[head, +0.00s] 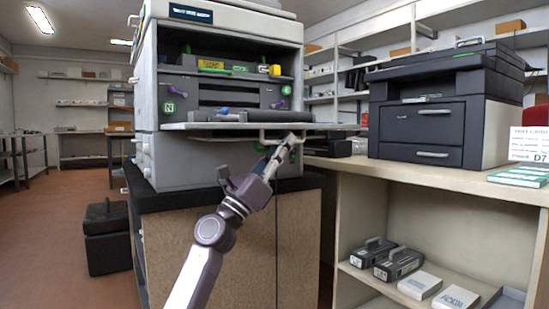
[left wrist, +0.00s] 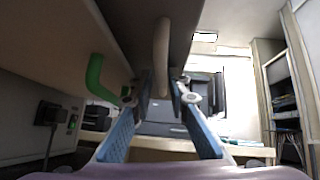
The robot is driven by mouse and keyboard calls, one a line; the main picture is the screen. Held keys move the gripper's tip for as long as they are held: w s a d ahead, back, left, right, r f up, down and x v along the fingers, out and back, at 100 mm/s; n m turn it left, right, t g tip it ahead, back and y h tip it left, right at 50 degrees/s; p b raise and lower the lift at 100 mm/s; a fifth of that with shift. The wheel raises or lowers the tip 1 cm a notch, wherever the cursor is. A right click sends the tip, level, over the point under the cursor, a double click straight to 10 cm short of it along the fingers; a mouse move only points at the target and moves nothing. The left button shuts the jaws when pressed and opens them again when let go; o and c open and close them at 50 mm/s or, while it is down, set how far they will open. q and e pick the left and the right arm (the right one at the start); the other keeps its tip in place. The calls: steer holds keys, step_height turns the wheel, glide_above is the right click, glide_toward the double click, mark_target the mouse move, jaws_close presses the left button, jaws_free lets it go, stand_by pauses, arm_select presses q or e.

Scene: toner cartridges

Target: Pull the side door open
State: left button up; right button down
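A large grey-white printer (head: 150,60) stands on a dark-topped cabinet, its front bay exposed. A flat door panel (head: 250,126) lies level out from the front, with a pale handle (head: 268,138) beneath it. The printer's left side is seen edge-on, with small pale handles (head: 133,20); I cannot tell whether a door there is open. My left gripper (head: 291,140) is under the panel. In the left wrist view its blue-padded fingers close around the pale handle (left wrist: 161,50); the contact itself is partly hidden. A green handle (left wrist: 94,72) is to their left. My right gripper is not in view.
A black printer (head: 420,125) stands on the pale counter (head: 440,180) at right, with cartridges (head: 398,264) and white boxes on the shelf below. A black box (head: 105,250) stands on the floor at left. The floor (head: 60,210) left of the cabinet is mostly clear.

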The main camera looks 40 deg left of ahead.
arm_select(q)
steer(key=v, duration=1.1)
steer(key=shift+s+f, duration=0.15)
steer(key=shift+f, duration=0.2)
